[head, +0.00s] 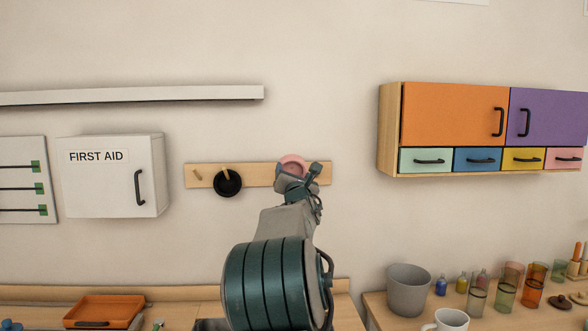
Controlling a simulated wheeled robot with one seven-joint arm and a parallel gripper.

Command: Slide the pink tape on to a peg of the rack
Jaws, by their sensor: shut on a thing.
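The pink tape (292,160) is a ring in the head view, at the right part of the rack. My gripper (295,171) is shut on it; the arm hides the fingertips and the lower part of the ring. The rack (258,171) is a light wooden board on the wall with pegs. A bare wooden peg (197,175) shows at its left end. A black tape (228,184) hangs on the peg beside it. Any peg behind the pink tape is hidden, so I cannot tell whether the tape is around one.
A white first aid cabinet (112,178) is left of the rack. A long white shelf (140,96) runs above. A colourful cabinet (453,116) hangs at the right. Below stand an orange tray (105,311), a grey bin (408,290) and several glasses.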

